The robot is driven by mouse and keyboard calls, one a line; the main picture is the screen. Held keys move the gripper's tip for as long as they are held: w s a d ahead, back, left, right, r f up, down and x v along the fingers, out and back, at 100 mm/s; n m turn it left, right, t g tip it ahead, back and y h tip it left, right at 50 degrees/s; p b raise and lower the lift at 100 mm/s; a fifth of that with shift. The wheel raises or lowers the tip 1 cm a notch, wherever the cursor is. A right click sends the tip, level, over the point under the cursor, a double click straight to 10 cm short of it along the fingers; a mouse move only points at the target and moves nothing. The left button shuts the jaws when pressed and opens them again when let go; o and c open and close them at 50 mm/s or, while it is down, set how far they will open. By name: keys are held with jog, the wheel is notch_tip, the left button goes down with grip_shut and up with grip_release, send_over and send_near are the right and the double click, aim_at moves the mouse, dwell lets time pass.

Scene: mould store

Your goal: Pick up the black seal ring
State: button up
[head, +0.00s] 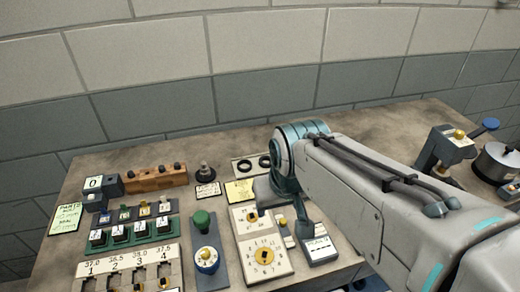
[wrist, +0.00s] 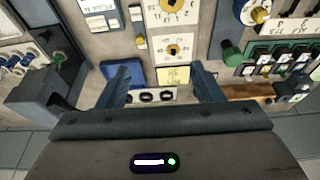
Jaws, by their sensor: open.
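A white plate (head: 236,172) at the back of the bench carries black rings. Two of them, a left ring (head: 245,167) and a right ring (head: 264,162), show in the head view. In the wrist view the plate shows three dark rings in a row, including a middle ring (wrist: 147,97) and one beside it (wrist: 166,96). I cannot tell which is the seal ring. My gripper (wrist: 160,82) is open, its fingers apart on either side of the row in the wrist view, with nothing seen between them. In the head view my arm mostly hides the gripper.
A yellow note (head: 239,190) lies in front of the plate. A dark knob on a base (head: 206,172) and a wooden block (head: 156,178) stand to the left. Dial panels (head: 264,257) are nearer. A blue tray (wrist: 122,72) is beside one finger. A wall backs the bench.

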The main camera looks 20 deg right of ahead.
jog(key=w+r+m+g+h, duration=0.15)
jog(key=w+m, duration=0.25)
jog(key=w, duration=0.6)
jog(key=m+g+y+b, duration=0.2)
jog(key=m, duration=1.2)
send_over(245, 168)
jog(key=shift+h, duration=0.25)
jog(key=f, duration=1.1)
jog(key=d+f, duration=0.1)
jog(key=f, duration=0.4)
jog(key=shift+w+f, duration=0.25)
jog(key=f, duration=0.2)
jog(key=a+f+p, duration=0.1)
jog(key=f, duration=0.1)
jog(key=shift+s, duration=0.15)
jog(key=shift+f, duration=0.7)
jog(key=c, duration=0.7)
